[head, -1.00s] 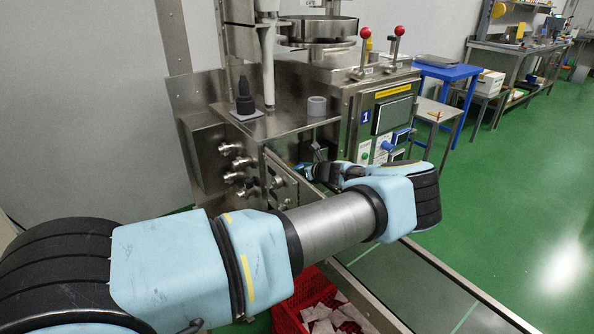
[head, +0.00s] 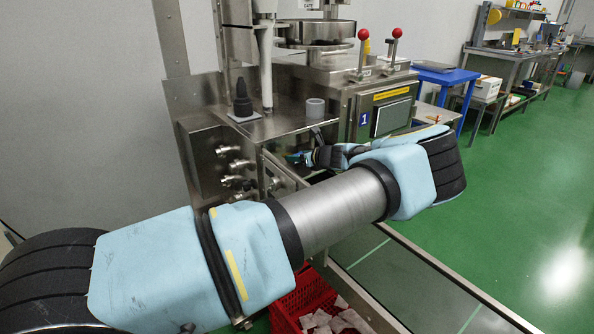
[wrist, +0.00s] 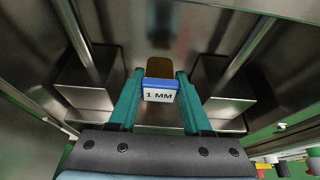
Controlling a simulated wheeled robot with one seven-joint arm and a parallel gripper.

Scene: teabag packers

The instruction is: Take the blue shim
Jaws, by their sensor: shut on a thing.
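The blue shim (wrist: 160,82) shows in the wrist view as a small block with a blue top and a white face marked "1 MM". A brownish flat part (wrist: 159,66) extends beyond it. My gripper (wrist: 159,90) is shut on the shim, with one teal finger on each side. In the head view my gripper (head: 297,158) is small and partly hidden behind my own arm, beside the front of the steel machine; the shim cannot be made out clearly there.
The steel machine (head: 295,128) carries a dark bottle (head: 243,100) and a grey ring (head: 315,107) on its top. In the wrist view steel blocks (wrist: 86,75) stand on both sides. A red crate (head: 300,298) is below my arm. Green floor (head: 520,190) is clear at right.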

